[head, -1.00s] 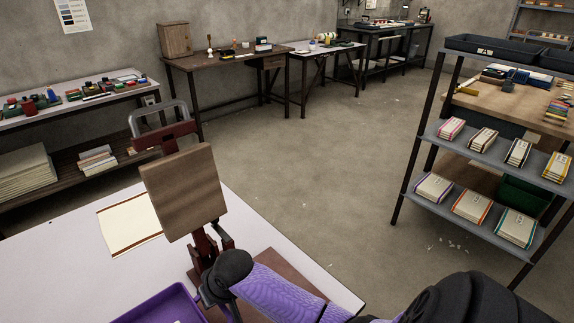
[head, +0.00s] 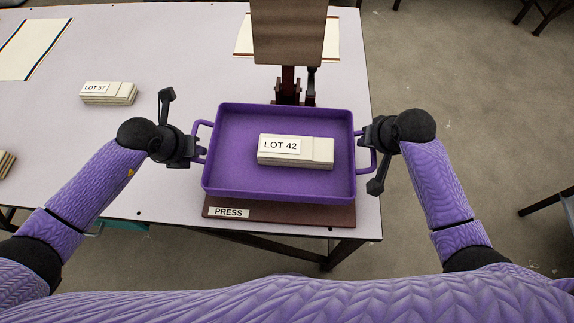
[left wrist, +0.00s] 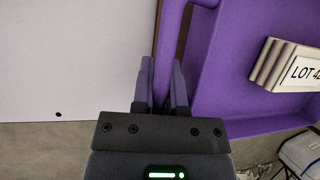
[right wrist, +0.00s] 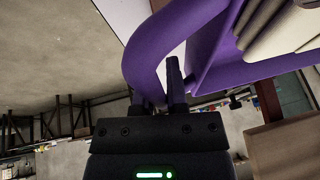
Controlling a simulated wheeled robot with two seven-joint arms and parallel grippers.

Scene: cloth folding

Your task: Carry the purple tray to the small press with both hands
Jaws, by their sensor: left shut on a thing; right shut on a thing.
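The purple tray (head: 230,150) is a shallow pan with a loop handle at each side. A cream stack labelled LOT 42 (head: 295,152) lies in it. The tray is over the brown base labelled PRESS (head: 290,217), hiding most of it; I cannot tell whether it touches. The press's raised brown plate (head: 288,35) stands behind. My left gripper (head: 197,150) is shut on the left handle, which also shows in the left wrist view (left wrist: 170,40). My right gripper (head: 367,148) is shut on the right handle, seen in the right wrist view (right wrist: 150,60).
The white table (head: 150,45) has free room on the left. A stack labelled LOT 57 (head: 108,93) and a cream sheet (head: 32,48) lie there. Another bordered sheet (head: 243,38) lies behind the press. The table's right edge is close to my right gripper.

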